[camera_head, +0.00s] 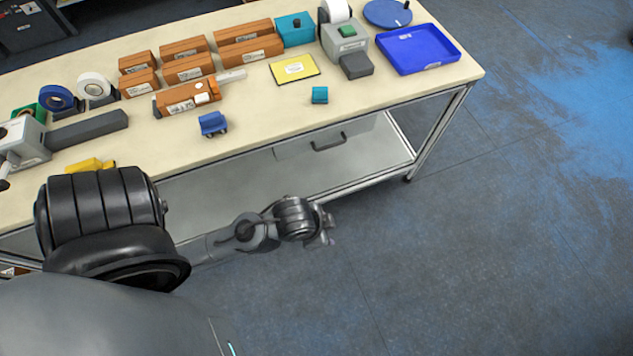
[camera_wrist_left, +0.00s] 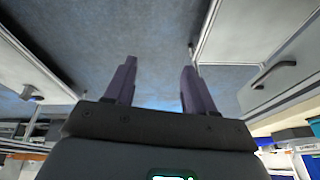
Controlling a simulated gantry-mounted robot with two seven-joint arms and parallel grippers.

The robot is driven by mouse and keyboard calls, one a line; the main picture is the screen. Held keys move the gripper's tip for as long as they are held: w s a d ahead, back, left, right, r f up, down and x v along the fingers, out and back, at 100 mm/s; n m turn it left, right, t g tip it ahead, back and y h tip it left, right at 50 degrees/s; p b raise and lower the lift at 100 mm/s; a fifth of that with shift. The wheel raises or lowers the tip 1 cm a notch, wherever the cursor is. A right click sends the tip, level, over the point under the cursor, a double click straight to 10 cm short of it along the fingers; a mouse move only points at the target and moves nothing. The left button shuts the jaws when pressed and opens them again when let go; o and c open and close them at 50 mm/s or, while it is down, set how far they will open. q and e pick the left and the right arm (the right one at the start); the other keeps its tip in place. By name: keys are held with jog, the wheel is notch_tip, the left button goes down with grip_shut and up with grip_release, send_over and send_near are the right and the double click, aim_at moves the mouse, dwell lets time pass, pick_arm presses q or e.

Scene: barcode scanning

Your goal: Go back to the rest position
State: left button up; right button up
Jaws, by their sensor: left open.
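My left gripper (camera_head: 325,226) is at the end of the arm that comes in from the left. It is in front of the workbench (camera_head: 270,117), below its top and over the floor, apart from the bench. In the left wrist view its two fingers (camera_wrist_left: 159,70) stand apart with nothing between them; the floor shows beyond. My right gripper is in neither view.
The bench carries several orange boxes (camera_head: 243,32), a blue tray (camera_head: 432,65), a label printer (camera_head: 343,38), a small blue object (camera_head: 213,123) and a teal block (camera_head: 320,95). A drawer handle (camera_head: 329,142) is under the top. The floor (camera_head: 480,250) to the right is clear.

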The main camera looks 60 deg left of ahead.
pick_arm(q)
jog(key=shift+s+a+n+g, duration=0.15)
jog(key=shift+s+n+g, duration=0.15)
jog(key=shift+s+n, duration=0.6)
jog(key=shift+r, duration=0.15)
